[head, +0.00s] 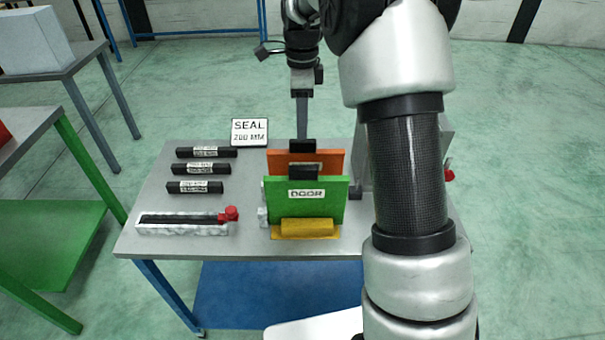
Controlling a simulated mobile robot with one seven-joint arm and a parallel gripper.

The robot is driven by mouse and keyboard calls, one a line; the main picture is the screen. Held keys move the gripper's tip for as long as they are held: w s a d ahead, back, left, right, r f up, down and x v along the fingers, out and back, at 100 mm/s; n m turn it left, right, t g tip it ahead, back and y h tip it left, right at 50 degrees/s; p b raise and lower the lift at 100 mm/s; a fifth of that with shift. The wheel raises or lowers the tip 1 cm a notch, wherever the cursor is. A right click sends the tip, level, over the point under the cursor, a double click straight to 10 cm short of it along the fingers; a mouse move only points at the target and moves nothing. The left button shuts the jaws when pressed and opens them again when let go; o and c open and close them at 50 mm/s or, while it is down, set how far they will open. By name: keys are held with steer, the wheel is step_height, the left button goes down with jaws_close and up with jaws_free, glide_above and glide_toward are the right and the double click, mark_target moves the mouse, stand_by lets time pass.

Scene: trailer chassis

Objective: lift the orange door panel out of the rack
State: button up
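The orange door panel (332,162) stands upright behind the green door panel (325,208), which hides most of it. Both have a black block on the top edge. The green panel carries a label reading DOOR. A yellow rack part (306,230) shows in front of the green panel's foot. My gripper (302,134) points down, with its tip at or just behind the black block (302,146) of the orange panel. I cannot tell whether it touches the block. The fingers overlap from this side, so their opening is hidden.
Several black strips (202,168) lie at the left of the grey table (250,249). A SEAL 200 MM sign (249,132) stands behind them. A pale holder with a red end (231,214) is at the front left. My arm hides much of the table's right side.

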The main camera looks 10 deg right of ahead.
mark_target(302, 142)
steer(key=f, duration=0.7)
steer(key=shift+w+d+f, duration=0.1)
steer(key=shift+w, duration=0.1)
jaws_close()
steer(key=shift+p, duration=0.3)
stand_by(0.9)
